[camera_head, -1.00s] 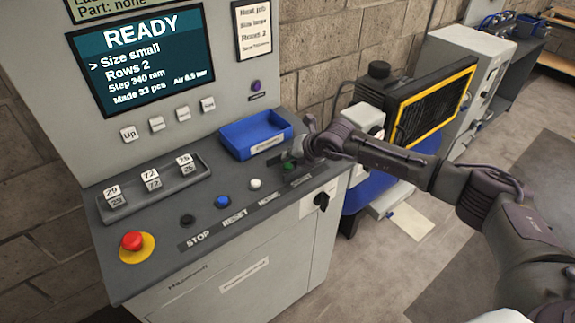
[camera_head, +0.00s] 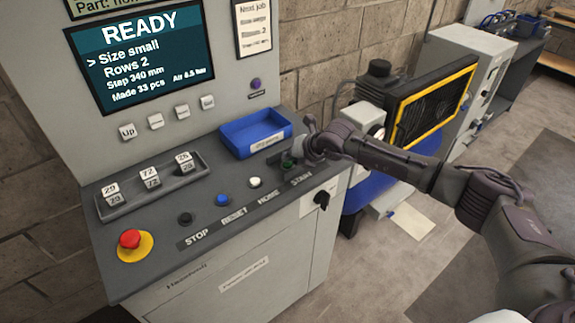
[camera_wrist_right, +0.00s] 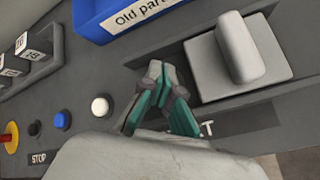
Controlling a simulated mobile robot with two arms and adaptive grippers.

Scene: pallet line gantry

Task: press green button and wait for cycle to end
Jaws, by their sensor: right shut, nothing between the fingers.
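The green button (camera_head: 287,164) sits above the START label at the right end of the button row on the grey console (camera_head: 150,220). It is partly hidden by my right gripper (camera_head: 297,155), which is shut and empty with its tips down at the button. In the wrist view the closed fingertips (camera_wrist_right: 156,72) with teal pads point at the panel, and the button cannot be made out there. Whether the tips touch the button I cannot tell. The screen (camera_head: 140,58) reads READY and Made 33 pcs. My left gripper is not in view.
White (camera_head: 255,182), blue (camera_head: 222,200) and black (camera_head: 185,218) buttons and a red emergency stop (camera_head: 130,239) lie to the left. A blue tray (camera_head: 235,150) stands behind. A grey block with a raised handle (camera_wrist_right: 238,50) is close beside the fingers.

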